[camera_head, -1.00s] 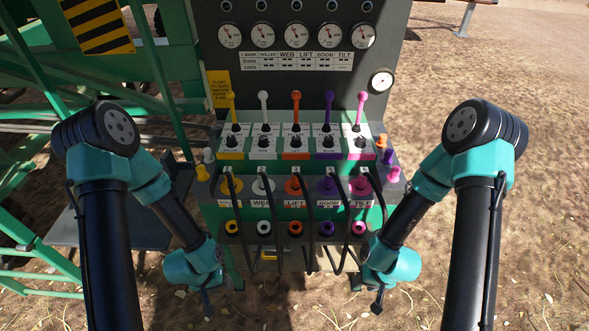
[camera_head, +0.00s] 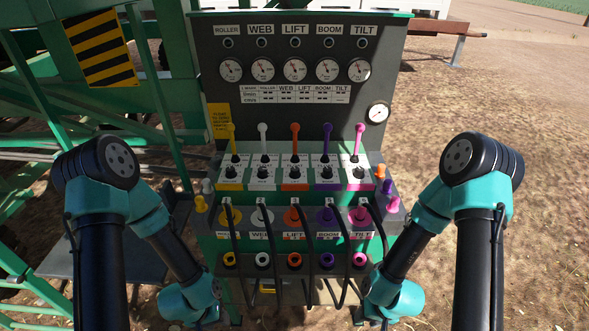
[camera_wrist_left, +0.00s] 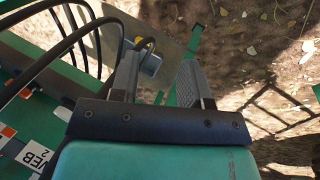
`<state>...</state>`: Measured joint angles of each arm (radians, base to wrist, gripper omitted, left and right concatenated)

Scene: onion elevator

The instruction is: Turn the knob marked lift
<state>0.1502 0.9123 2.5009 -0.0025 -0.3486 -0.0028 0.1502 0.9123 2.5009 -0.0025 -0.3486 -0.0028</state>
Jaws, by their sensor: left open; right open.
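The control panel has a lift column in the middle, labelled LIFT (camera_head: 295,29) at the top. The lift knob (camera_head: 295,172) is small, black and round, on a white and orange plate below the orange lever (camera_head: 295,135). Its pointer setting is too small to tell. Both grippers are low, at the bottom of the head view, well below and apart from the knob. My left gripper (camera_wrist_left: 158,78) shows open and empty in the left wrist view, with ground and hoses beyond its fingers. My right gripper (camera_head: 384,322) is open, at the bottom right, partly cut off.
Yellow, white, purple and pink levers (camera_head: 326,138) stand beside the orange one, with similar black knobs below. Black hoses (camera_head: 271,250) loop down the panel's front. Green machine frame (camera_head: 160,95) fills the left; bare ground (camera_head: 480,110) lies to the right.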

